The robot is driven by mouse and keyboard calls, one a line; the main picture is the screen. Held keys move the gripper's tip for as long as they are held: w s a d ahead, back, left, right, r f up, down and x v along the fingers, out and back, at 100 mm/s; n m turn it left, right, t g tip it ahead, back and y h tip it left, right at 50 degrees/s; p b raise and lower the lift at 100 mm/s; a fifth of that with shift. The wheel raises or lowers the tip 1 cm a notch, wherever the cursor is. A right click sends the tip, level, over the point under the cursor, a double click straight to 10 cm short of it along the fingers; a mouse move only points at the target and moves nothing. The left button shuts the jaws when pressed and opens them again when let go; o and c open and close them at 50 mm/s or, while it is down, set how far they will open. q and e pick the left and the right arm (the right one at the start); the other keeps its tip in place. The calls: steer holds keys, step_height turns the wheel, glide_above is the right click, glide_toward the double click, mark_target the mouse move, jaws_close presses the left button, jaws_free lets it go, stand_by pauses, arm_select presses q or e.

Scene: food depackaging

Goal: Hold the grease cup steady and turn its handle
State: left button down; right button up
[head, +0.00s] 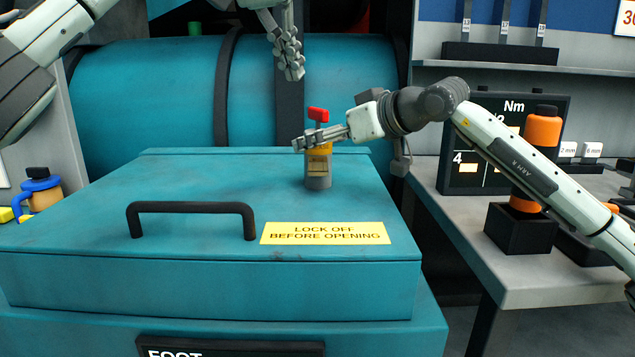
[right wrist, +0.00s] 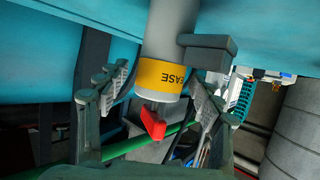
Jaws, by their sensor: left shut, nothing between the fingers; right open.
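The grease cup (head: 318,181) stands upright on the teal lid, with a grey body, a yellow band and a red handle (head: 318,114) on top. In the right wrist view the cup (right wrist: 172,40) appears upside down, and its red handle (right wrist: 153,123) points down. My right gripper (head: 301,143) comes in from the right at the cup's upper part, below the handle, and hides some of it. It is open, with one finger on either side of the cup and gaps visible. My left gripper (head: 297,72) is shut and empty, pointing down, above and left of the handle.
The teal lid (head: 90,235) carries a black bar handle (head: 190,207) and a yellow warning plate (head: 325,233). A large teal drum (head: 145,95) stands behind. A blue-topped container (head: 40,188) is at the left. The right bench (head: 470,215) holds a torque display (head: 485,104) and an orange-and-black tool (head: 541,132).

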steer(key=v, duration=1.1)
steer(key=x, duration=1.1)
steer(key=shift+w+a+f, duration=0.15)
steer(key=shift+w+a, duration=0.1)
steer(key=shift+w, duration=0.05)
